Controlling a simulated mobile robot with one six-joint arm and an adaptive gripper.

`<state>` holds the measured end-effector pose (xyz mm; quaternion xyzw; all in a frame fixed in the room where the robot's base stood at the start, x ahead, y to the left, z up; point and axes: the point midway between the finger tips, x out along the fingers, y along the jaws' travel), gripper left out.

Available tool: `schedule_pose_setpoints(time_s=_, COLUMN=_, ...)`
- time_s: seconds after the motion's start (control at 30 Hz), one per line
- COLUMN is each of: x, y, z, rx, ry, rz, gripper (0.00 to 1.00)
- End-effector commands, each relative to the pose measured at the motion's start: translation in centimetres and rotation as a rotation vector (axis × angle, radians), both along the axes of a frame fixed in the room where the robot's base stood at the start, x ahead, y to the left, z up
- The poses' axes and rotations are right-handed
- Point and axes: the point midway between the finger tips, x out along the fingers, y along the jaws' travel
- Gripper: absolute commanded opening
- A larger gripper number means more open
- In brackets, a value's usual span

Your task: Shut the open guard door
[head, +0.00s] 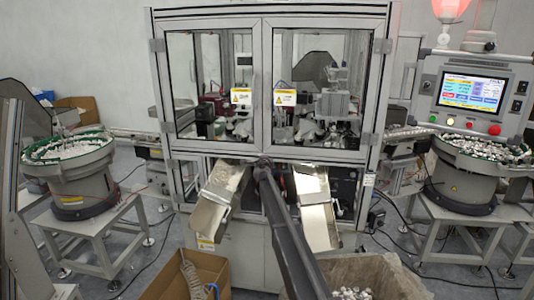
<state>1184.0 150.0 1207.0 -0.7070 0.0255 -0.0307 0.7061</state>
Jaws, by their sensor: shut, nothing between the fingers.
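The machine's guard has two glazed, grey-framed doors side by side, a left door (256,90) and a right door (268,90), each with a yellow-and-white warning label. Their inner edges meet at the middle, and both look about flush with the cabinet front. I cannot tell whether a small gap is left at either one. My gripper (262,161) is at the far end of my dark arm, by the lower middle where the doors meet. It is small and dark here, appears shut and holds nothing. Whether it touches a door is unclear.
Two metal chutes (218,196) (314,197) slope out below the doors, either side of my arm. A cardboard box (183,276) and a bin of parts (378,272) stand in front. Bowl feeders (70,165) (472,175) flank the machine. A control panel (472,92) is at right.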

Motion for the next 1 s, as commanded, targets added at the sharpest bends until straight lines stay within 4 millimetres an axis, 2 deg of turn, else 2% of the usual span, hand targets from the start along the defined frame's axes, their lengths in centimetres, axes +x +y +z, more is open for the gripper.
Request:
schedule_pose_setpoints(time_s=0.03, x=-1.4, y=0.1, z=0.0, rx=0.000, ry=0.000, rz=0.000, gripper=0.00)
schedule_pose_setpoints(time_s=0.1, x=-2.6, y=0.4, z=0.0, rx=0.000, ry=0.000, rz=0.000, gripper=0.00)
schedule_pose_setpoints(time_s=0.4, x=-6.1, y=1.2, z=0.0, rx=0.001, ry=0.000, rz=0.003, gripper=0.00)
schedule_pose_setpoints(time_s=1.0, x=-6.9, y=1.6, z=0.0, rx=-0.003, ry=-0.001, rz=0.008, gripper=0.00)
